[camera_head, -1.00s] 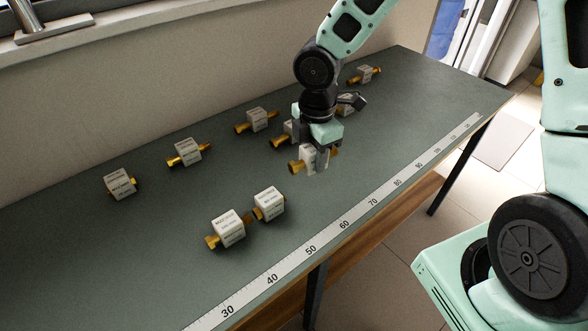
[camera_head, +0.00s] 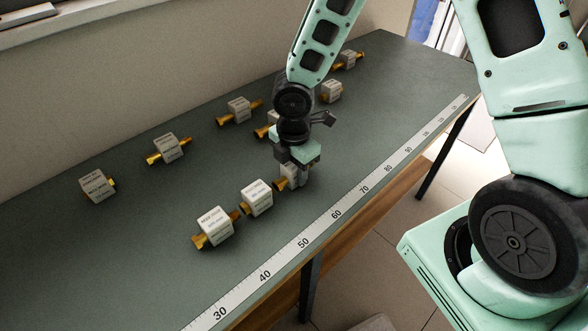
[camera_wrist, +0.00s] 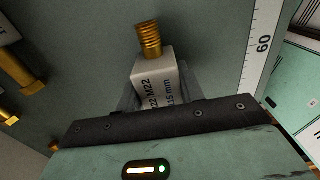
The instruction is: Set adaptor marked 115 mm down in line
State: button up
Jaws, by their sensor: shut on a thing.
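My gripper (camera_head: 294,176) is shut on a white block adaptor (camera_head: 288,173) with brass threaded ends. In the wrist view the held adaptor (camera_wrist: 154,78) shows print ending in "15 mm", partly cut off, and one brass thread (camera_wrist: 149,42) pointing away from the jaws. In the head view it is low over or on the bench, at the right end of a row with two white block adaptors, the nearer one (camera_head: 214,227) and the middle one (camera_head: 257,197). Whether it touches the bench or the middle adaptor I cannot tell.
Several other adaptors lie behind on the green bench, such as one at far left (camera_head: 97,186), one left of centre (camera_head: 170,147) and one at the back (camera_head: 347,60). A measuring strip (camera_head: 336,215) runs along the front edge. Bench right of my gripper is clear.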

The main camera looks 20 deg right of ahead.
jog(key=o, duration=1.1)
jog(key=shift+f, duration=0.1)
jog(key=shift+c, duration=0.2)
notch_tip(320, 180, up, 12)
jog(key=p, duration=0.2)
jog(key=s+a+r+m, duration=0.3)
jog(key=s+m, duration=0.4)
jog(key=s, duration=0.3)
jog(key=s+a+r+m, duration=0.3)
jog(key=s+r+m, duration=0.3)
jog(key=s, duration=0.4)
jog(key=shift+a+m+y, duration=0.15)
jog(key=shift+m+y, duration=0.15)
jog(key=shift+m, duration=0.2)
